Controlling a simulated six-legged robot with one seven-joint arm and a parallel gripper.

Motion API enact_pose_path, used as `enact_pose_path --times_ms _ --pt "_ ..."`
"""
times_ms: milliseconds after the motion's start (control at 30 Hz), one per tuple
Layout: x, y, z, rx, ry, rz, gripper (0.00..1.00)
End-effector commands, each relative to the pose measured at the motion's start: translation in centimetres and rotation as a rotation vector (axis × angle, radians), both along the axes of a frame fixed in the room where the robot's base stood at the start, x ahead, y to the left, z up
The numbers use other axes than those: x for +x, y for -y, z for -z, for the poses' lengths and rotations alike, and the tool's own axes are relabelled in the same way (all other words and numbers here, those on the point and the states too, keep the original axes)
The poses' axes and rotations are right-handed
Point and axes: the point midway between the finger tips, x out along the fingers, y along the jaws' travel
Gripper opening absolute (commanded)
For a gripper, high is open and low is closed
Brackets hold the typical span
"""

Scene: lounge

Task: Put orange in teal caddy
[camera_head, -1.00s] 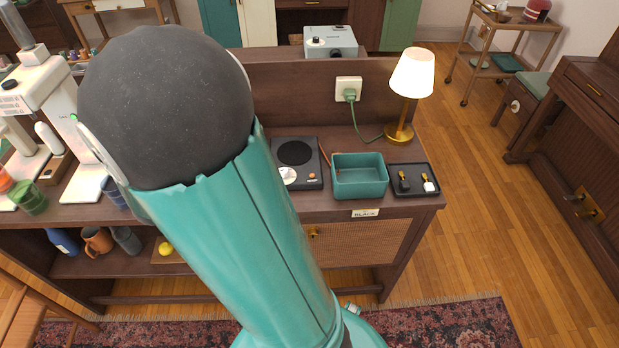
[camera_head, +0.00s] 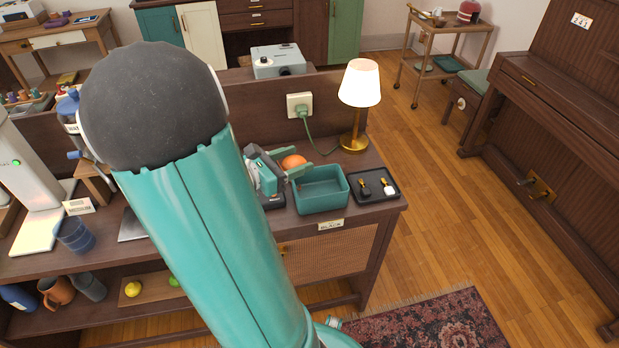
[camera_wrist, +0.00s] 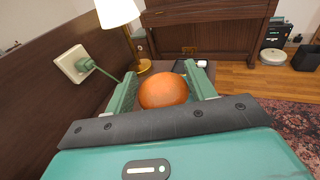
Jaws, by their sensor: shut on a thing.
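The orange (camera_head: 294,162) is held between the fingers of my gripper (camera_head: 296,170), just behind and left of the teal caddy. In the wrist view the orange (camera_wrist: 163,91) sits between the two green fingers of my gripper (camera_wrist: 163,88). The teal caddy (camera_head: 322,200) is an open box standing on the wooden counter, and its visible inside looks empty.
A black tray (camera_head: 388,197) with small items lies right of the caddy. A lit lamp (camera_head: 359,88) stands behind it. A wall socket with a green plug (camera_head: 302,108) and cord is at the back panel. Part of the counter (camera_head: 340,222) front edge is bare.

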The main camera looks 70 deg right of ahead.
Motion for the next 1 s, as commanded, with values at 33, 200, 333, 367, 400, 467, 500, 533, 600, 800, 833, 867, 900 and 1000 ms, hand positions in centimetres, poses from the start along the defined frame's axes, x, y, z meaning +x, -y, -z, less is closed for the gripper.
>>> enact_pose_path --times_ms 33,200,333,367,400,467,500,533,600,800,833,867,900,1000 --pt "-0.5 0.8 1.0 0.002 -0.006 0.004 0.32" --pt "-1.7 2.8 3.9 0.002 -0.005 0.002 0.32" --pt "-2.1 3.7 5.1 0.000 -0.002 0.001 0.32" --pt "-2.1 3.8 5.2 0.000 -0.001 0.000 0.32" --pt "-2.2 4.0 5.5 0.000 -0.001 -0.001 0.32" --pt "-2.4 4.3 6.0 0.001 -0.002 0.000 0.32" --pt "-2.5 4.5 6.4 0.002 -0.002 0.000 0.32" --pt "-2.5 4.4 6.9 0.002 -0.003 0.000 0.32" --pt "-2.5 4.4 7.9 0.003 -0.004 -0.001 0.32" --pt "-2.4 4.4 9.1 0.000 0.000 -0.002 0.32" --pt "-2.4 4.4 9.1 -0.001 0.001 -0.002 0.32" --pt "-2.4 4.4 9.0 -0.001 0.001 -0.002 0.32" --pt "-2.4 4.4 9.0 -0.001 0.001 -0.002 0.32" --pt "-2.4 4.3 9.1 0.000 0.000 -0.002 0.32"
